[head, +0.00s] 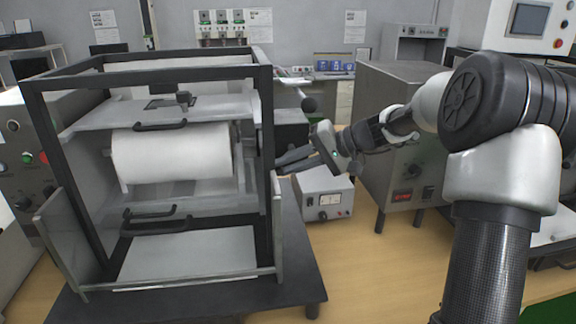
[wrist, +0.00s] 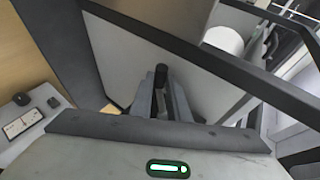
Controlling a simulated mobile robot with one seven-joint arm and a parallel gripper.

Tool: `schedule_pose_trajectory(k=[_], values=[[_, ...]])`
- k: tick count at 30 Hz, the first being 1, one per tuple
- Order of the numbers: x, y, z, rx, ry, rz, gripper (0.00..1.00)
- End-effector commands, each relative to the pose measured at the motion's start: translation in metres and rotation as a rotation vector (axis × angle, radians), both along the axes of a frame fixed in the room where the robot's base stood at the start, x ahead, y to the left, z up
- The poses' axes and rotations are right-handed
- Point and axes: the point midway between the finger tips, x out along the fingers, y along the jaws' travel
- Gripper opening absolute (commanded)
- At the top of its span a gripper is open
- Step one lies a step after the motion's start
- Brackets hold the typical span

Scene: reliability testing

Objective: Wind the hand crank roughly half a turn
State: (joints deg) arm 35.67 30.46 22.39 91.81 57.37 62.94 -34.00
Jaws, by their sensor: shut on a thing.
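The machine with the hand crank is a dark open frame (head: 262,130) around a large white roll (head: 172,155), at left in the head view. My gripper (head: 288,162) reaches in from the right to the frame's right side. In the wrist view my gripper (wrist: 162,98) has its two fingers close around a dark, round-ended handle (wrist: 160,76), which I take to be the crank handle. The fingers are shut on it, beside a grey side panel (wrist: 122,60). The crank arm and its hub are mostly hidden by the fingers and frame.
A small meter box (head: 326,196) sits just below my gripper. A large grey cabinet (head: 400,130) stands behind my forearm. The frame's dark bars pass close to the fingers.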

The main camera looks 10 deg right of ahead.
Motion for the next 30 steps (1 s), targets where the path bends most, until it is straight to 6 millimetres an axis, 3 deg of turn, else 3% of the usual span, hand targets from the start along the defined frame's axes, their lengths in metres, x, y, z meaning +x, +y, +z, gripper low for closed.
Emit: schedule_pose_trajectory(k=[1, 4, 14, 30], values=[[0.000, 0.000, 0.000, 0.000, 0.001, 0.001, 0.20], [0.000, 0.000, 0.000, 0.000, 0.000, 0.000, 0.34], [0.000, 0.001, 0.004, -0.028, -0.001, 0.003, 0.34], [-0.001, -0.012, 0.005, -0.589, -0.001, 0.008, 0.34]])
